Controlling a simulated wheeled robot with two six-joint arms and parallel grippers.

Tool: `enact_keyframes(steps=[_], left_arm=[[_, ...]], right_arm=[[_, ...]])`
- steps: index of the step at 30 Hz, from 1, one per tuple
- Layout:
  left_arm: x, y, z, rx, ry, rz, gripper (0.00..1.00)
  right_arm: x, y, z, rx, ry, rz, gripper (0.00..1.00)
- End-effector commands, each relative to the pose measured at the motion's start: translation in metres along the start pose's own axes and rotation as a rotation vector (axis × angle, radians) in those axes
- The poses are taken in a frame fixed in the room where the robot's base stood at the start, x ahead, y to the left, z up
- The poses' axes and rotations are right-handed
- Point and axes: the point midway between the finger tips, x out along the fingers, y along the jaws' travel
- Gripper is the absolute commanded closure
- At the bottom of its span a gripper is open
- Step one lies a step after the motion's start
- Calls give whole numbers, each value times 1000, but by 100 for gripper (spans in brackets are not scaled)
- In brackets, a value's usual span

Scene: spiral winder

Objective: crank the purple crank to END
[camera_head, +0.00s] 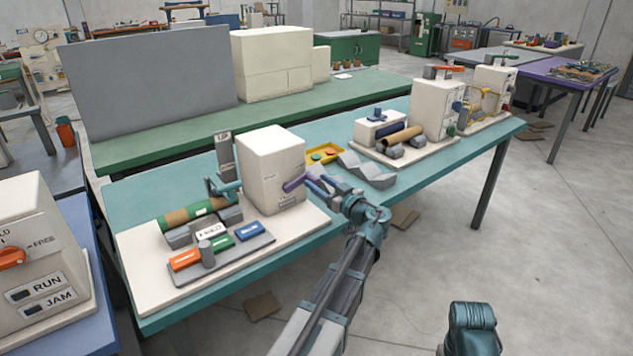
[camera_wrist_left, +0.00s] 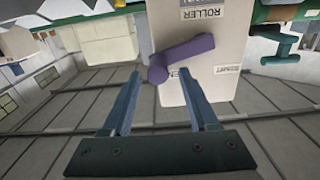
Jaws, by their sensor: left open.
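The purple crank (camera_head: 295,183) sticks out from the right side of a cream box (camera_head: 268,165) on the teal table. In the left wrist view the crank (camera_wrist_left: 185,56) slants across the box face (camera_wrist_left: 215,92), and its rounded free end lies between my fingertips in the picture. My left gripper (camera_head: 318,181) is open, close to the crank's outer end. In the wrist view its fingers (camera_wrist_left: 162,80) are spread, with no visible grip on the crank. I cannot tell how much depth separates them. Labels reading ROLLER and START are on the box. No END mark is readable.
A green-and-brown roll (camera_head: 190,213) and orange, white, green and blue blocks (camera_head: 218,240) sit on the same cream base. A grey wavy piece (camera_head: 367,172) and yellow tray (camera_head: 325,153) are beside it. Another machine (camera_head: 435,105) stands farther right. Floor at the right is open.

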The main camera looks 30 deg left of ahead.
Motion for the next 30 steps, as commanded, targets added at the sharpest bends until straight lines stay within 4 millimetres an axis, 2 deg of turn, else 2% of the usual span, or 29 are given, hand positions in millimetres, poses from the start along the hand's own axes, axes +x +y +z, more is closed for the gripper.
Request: enact_keyframes(steps=[1, 9, 15, 21, 30], left_arm=[[-12, -1, 0, 0, 0, 4, 40], [-71, -1, 0, 0, 0, 4, 40], [-104, 0, 0, 0, 0, 3, 40], [-119, 0, 0, 0, 0, 1, 40], [-121, 0, 0, 0, 0, 1, 40]], right_arm=[[0, 0, 0, 0, 0, 0, 100], [0, 0, 0, 0, 0, 0, 100], [0, 0, 0, 0, 0, 0, 100], [0, 0, 0, 0, 0, 0, 100], [0, 0, 0, 0, 0, 0, 100]])
